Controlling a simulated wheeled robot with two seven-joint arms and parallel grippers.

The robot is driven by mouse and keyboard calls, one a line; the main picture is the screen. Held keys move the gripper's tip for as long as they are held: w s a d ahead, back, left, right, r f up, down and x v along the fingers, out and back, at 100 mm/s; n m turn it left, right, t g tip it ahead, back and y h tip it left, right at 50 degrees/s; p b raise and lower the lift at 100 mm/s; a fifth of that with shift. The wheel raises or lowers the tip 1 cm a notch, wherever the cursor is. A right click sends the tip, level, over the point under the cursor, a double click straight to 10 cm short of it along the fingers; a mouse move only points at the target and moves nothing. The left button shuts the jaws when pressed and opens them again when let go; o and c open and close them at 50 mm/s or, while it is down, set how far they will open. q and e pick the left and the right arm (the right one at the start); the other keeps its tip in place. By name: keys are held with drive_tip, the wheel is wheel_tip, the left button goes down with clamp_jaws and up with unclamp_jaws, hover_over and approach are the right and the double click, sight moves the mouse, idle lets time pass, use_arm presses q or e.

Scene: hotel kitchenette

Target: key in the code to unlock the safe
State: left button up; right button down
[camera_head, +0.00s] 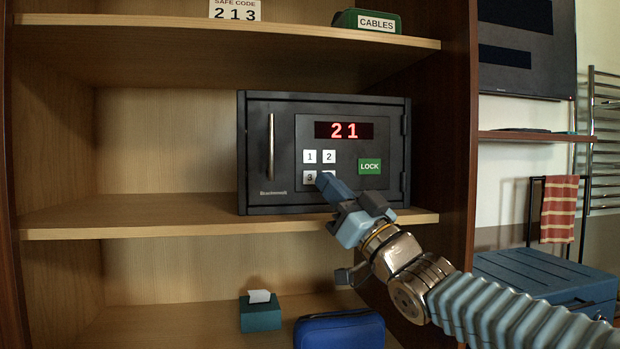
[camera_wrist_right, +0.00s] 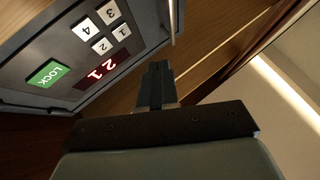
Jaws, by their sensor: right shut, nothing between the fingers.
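The dark safe (camera_head: 350,195) stands on the middle shelf with its door closed. Its red display (camera_head: 344,130) reads 21, and the display also shows in the right wrist view (camera_wrist_right: 101,69). White keys 1 (camera_head: 310,156), 2 (camera_head: 329,156) and 3 (camera_head: 309,177) show; key 4 (camera_wrist_right: 83,27) is mostly covered in the head view. A green LOCK key (camera_head: 370,166) is to their right. A card (camera_head: 235,10) above reads SAFE CODE 213. My right gripper (camera_head: 324,180) is shut and empty, its tips in front of the lower keys; I cannot tell whether they touch. My left gripper is out of view.
A green CABLES box (camera_head: 367,21) is on the upper shelf. A tissue box (camera_head: 260,314) and blue bag (camera_head: 339,331) are on the lower shelf. The middle shelf is clear left of the safe. A blue chest (camera_head: 545,275) stands right.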

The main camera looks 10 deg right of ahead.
sight(310, 177)
drive_tip(key=shift+w+a+p, duration=0.15)
drive_tip(key=shift+w+p, duration=2.05)
drive_tip(key=shift+w, duration=1.95)
drive_tip(key=shift+w, duration=0.4)
drive_tip(key=shift+w, duration=0.15)
